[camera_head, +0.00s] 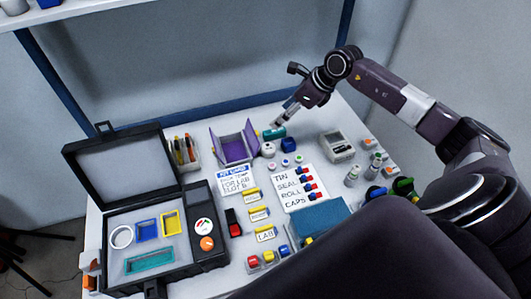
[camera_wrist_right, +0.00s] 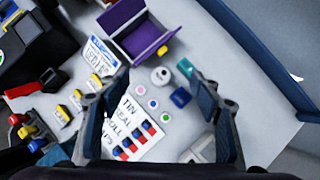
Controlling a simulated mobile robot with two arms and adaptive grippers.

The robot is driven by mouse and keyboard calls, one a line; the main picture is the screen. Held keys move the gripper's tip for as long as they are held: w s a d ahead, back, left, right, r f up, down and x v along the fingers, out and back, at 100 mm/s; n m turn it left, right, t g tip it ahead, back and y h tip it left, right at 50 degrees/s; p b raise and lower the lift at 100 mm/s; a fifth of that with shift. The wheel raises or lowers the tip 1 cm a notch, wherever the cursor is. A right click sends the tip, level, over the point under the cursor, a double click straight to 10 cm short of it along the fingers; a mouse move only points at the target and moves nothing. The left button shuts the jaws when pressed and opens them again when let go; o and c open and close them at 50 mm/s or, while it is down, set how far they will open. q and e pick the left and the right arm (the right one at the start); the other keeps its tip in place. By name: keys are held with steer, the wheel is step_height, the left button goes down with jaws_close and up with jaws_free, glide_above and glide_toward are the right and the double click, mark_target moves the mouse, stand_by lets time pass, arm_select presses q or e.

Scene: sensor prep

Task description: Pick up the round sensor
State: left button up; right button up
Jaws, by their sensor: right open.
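A small white round piece (camera_head: 268,150), which looks like the round sensor, stands on the table in front of the teal cylinder (camera_head: 274,133). In the right wrist view the round sensor (camera_wrist_right: 160,75) shows a darker centre and lies between the spread fingertips, apart from both. My right gripper (camera_head: 280,120) is open and empty, reaching down from the right above the teal cylinder and the sensor. It also shows in the wrist view (camera_wrist_right: 161,80). A dark blue round piece (camera_head: 288,145) stands just right of the sensor. My left gripper is not in view.
A purple open box (camera_head: 235,148) stands left of the sensor. Small coloured discs (camera_head: 285,162) and a labelled card (camera_head: 297,203) lie in front. A grey device (camera_head: 337,147) is to the right. An open black case (camera_head: 120,283) fills the left.

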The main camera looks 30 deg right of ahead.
step_height(320, 180, down, 8)
steer(key=b, duration=1.2)
glide_toward(269, 147)
steer(key=f, duration=0.2)
steer(key=shift+w+a+f, duration=0.35)
steer(key=shift+w+a, duration=0.05)
steer(key=shift+w+a+f+b, duration=0.1)
steer(key=shift+f+b, duration=0.1)
steer(key=shift+b, duration=0.1)
steer(key=x, duration=0.6)
steer(key=shift+w, duration=0.3)
steer(key=shift+w+a+f+b, duration=0.1)
steer(key=shift+w+f+b, duration=0.2)
steer(key=shift+f, duration=0.15)
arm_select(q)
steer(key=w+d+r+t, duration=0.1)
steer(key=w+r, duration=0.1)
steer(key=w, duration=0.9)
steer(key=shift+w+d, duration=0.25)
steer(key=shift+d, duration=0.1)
arm_select(e)
steer(key=c, duration=1.2)
